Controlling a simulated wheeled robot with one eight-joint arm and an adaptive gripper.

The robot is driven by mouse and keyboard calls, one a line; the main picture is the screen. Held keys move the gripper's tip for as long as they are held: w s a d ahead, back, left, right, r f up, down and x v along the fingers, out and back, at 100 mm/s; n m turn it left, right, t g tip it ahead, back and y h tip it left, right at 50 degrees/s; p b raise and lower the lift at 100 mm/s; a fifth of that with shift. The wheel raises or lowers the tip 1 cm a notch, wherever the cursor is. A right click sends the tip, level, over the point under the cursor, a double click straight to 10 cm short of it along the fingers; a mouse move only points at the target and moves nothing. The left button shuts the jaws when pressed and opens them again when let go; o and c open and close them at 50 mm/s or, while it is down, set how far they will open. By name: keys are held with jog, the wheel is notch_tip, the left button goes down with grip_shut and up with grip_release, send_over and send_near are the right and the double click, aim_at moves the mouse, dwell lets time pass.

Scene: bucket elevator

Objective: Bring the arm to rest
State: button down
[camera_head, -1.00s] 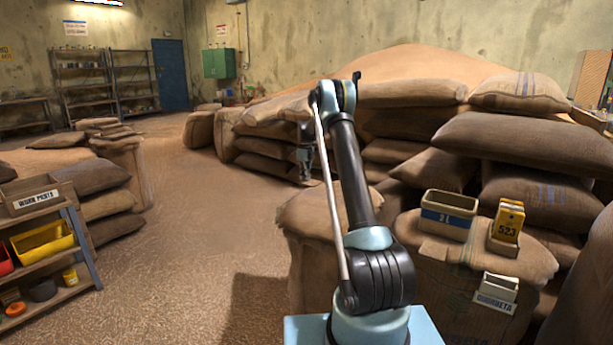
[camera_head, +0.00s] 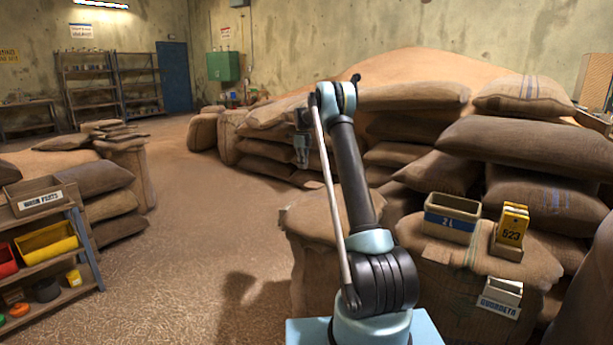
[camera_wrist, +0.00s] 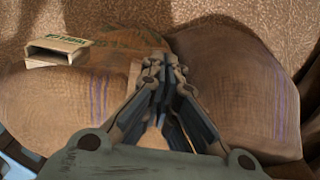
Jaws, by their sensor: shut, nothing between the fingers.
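My arm rises from its pale blue base at the bottom centre of the head view and bends over at the top. My gripper (camera_head: 301,152) hangs down at its far end, in front of the stacked sacks and partly beside the arm's rod. In the wrist view my gripper (camera_wrist: 160,85) has its fingertips together with nothing between them. Below it are brown sacks (camera_wrist: 235,85) with purple stripes, apart from the fingers.
A shelf with bins (camera_head: 48,243) stands at the left. The floor (camera_head: 200,230) between is open.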

notch_tip(320, 180, up, 3)
jog(key=w+a, duration=0.2)
jog(key=a, duration=0.1)
jog(key=s+d+r+n, duration=0.3)
jog(key=s+r, duration=0.3)
jog(key=s, duration=0.2)
jog(key=s+d+r+n, duration=0.2)
jog(key=s+r+n, duration=0.1)
jog(key=s+r, duration=0.4)
jog(key=s+d+r+n+t, duration=0.15)
jog(key=s+n, duration=0.25)
jog(key=s, duration=0.7)
jog(key=s+d+r+n+g, duration=0.1)
jog(key=s+d+r+n, duration=0.15)
jog(key=s, duration=0.85)
jog(key=s+d+f+n, duration=0.2)
jog(key=s+f+n, duration=0.1)
jog(key=s, duration=0.7)
jog(key=s+d+f+n, duration=0.1)
jog(key=s+f+n, duration=0.3)
jog(key=s, duration=0.6)
jog(key=s+d+f+n+t, duration=0.1)
jog(key=s+f+n, duration=0.5)
jog(key=s+f, duration=0.9)
jog(key=shift+s+d, duration=0.25)
jog(key=shift+s, duration=0.8)
jog(key=shift+d+f+n+t, duration=0.1)
jog(key=shift+d+n+t, duration=0.05)
jog(key=shift+n+t, duration=0.1)
